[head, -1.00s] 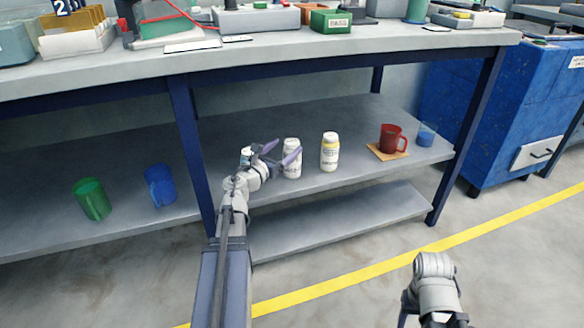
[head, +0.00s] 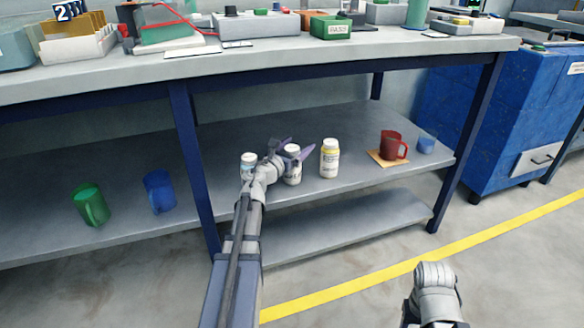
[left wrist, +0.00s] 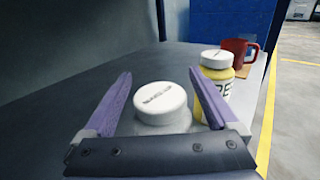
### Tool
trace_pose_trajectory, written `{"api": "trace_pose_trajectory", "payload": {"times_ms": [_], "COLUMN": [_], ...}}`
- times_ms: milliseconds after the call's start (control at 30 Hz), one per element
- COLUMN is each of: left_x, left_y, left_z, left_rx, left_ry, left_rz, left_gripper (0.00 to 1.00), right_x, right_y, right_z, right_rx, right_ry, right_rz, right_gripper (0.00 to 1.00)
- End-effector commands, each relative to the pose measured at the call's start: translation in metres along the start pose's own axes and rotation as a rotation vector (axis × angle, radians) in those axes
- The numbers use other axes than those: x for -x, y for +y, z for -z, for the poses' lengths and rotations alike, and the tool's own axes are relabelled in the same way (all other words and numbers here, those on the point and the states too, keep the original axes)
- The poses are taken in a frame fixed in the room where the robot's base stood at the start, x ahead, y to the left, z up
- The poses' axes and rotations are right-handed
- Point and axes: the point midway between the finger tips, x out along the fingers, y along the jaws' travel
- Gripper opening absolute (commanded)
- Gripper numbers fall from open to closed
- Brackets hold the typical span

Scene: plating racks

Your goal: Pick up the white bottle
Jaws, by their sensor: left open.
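A white bottle with a white cap (head: 292,177) stands upright on the lower shelf. In the left wrist view the white bottle (left wrist: 160,103) stands between the two purple fingers, with its lower part hidden by the gripper's body. My left gripper (head: 288,151) is open around it, with a finger on each side; I cannot tell whether either touches it.
A yellow bottle with a white cap (head: 329,160) stands close on the right. Farther right are a red mug (head: 391,146) and a blue cup (head: 426,146). Green (head: 91,205) and blue (head: 159,191) mugs stand left of the table leg (head: 189,150). The tabletop (head: 120,78) overhangs the shelf.

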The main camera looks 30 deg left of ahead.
Motion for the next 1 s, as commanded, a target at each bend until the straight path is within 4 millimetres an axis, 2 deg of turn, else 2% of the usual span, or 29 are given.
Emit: {"api": "trace_pose_trajectory", "payload": {"times_ms": [200, 1000], "left_x": [-0.0010, -0.0007], "left_y": [0.0001, 0.0003], "left_z": [-0.0003, -0.0002], "left_rx": [0.000, 0.000], "left_ry": [0.000, 0.000], "left_rz": [-0.001, -0.002], "left_gripper": [0.93, 0.03], "right_x": [0.0002, 0.0002], "right_y": [0.0000, 0.0000], "right_z": [0.0000, 0.0000], "right_rx": [0.000, 0.000], "right_ry": [0.000, 0.000], "right_rz": [0.000, 0.000], "right_gripper": [0.56, 0.56]}}
